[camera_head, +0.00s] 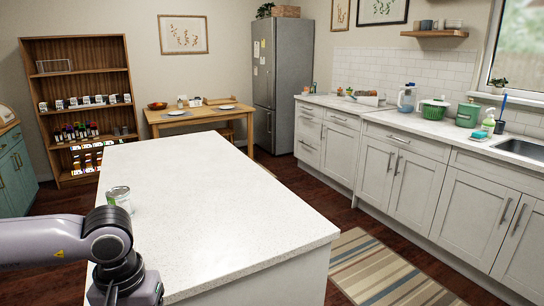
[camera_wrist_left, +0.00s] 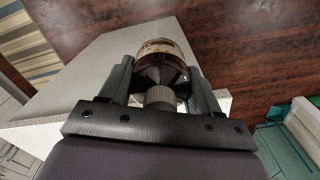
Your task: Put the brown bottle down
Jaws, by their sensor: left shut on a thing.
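In the left wrist view my left gripper (camera_wrist_left: 160,78) is shut on the brown bottle (camera_wrist_left: 163,50). The bottle is dark brown glass with a pale band, and its grey cap (camera_wrist_left: 159,97) is toward the palm. The white-topped island (camera_wrist_left: 95,65) shows beside and beyond it; I cannot tell whether the bottle touches the top. In the head view my left arm comes in at the lower left, over the island's (camera_head: 215,200) near end, and the gripper and bottle are not visible there. My right gripper is in neither view.
A small pale jar or can (camera_head: 118,198) stands on the island's left edge, close to my left arm. The rest of the island top is clear. A stocked wooden shelf (camera_head: 78,90) and a small table (camera_head: 190,117) stand behind; cabinets line the right.

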